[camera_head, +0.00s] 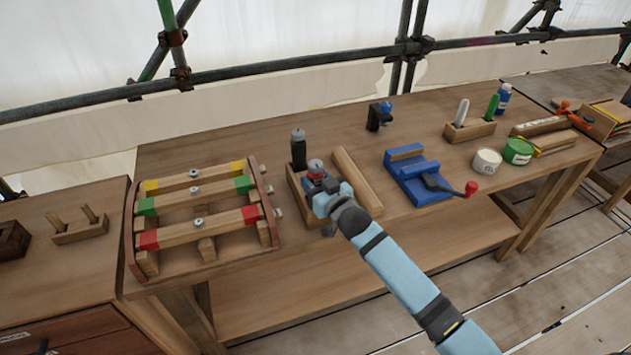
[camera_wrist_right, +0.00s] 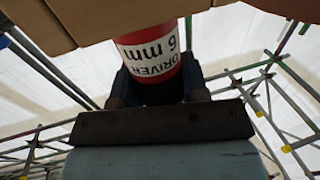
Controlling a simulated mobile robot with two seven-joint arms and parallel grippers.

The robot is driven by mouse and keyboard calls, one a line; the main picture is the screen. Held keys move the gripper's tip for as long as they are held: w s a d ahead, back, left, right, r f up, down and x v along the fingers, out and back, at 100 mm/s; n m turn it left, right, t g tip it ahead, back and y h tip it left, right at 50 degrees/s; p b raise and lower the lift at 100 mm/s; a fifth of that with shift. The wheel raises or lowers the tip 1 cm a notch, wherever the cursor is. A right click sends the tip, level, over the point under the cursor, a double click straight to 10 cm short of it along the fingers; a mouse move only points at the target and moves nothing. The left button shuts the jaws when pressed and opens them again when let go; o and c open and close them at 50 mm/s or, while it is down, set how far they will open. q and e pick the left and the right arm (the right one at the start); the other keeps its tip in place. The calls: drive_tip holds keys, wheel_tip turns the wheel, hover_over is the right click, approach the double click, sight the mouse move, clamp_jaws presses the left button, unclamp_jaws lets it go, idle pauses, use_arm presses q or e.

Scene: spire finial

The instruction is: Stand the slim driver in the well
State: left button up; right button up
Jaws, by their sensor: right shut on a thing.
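My right gripper (camera_head: 318,188) is shut on a driver with a red band (camera_head: 315,167), over the small wooden box (camera_head: 293,186). In the right wrist view the driver (camera_wrist_right: 148,50) has a red and white label reading "DRIVER 6 mm", and the jaws (camera_wrist_right: 155,88) are on either side of it. Its lower end is hidden, so I cannot tell whether it touches the box. A black driver-like thing with a grey top (camera_head: 298,150) stands upright at the back of the box. My left gripper is not in view.
A rack with three colour-ended beams (camera_head: 200,205) stands to the left. A loose wooden bar (camera_head: 357,180) lies right of the box. A blue vise (camera_head: 415,178) with a red-knobbed handle and white and green tubs (camera_head: 517,151) are further right. Bare bench lies behind the box.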

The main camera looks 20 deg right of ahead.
drive_tip(key=shift+f, duration=0.15)
drive_tip(key=o, duration=1.1)
drive_tip(key=shift+r, duration=0.2)
drive_tip(key=v, duration=1.1)
drive_tip(key=s+a+f+g, duration=0.1)
drive_tip(key=s+f+g, duration=0.1)
drive_tip(key=s+f, duration=0.3)
drive_tip(key=s+a+f+g+h, duration=0.1)
drive_tip(key=s+f+g, duration=0.1)
drive_tip(key=s+f, duration=0.4)
drive_tip(key=s+a+f+g, duration=0.1)
drive_tip(key=s+f, duration=0.5)
drive_tip(key=s, duration=0.7)
drive_tip(key=shift+f+g, duration=0.2)
drive_tip(key=shift+g, duration=0.6)
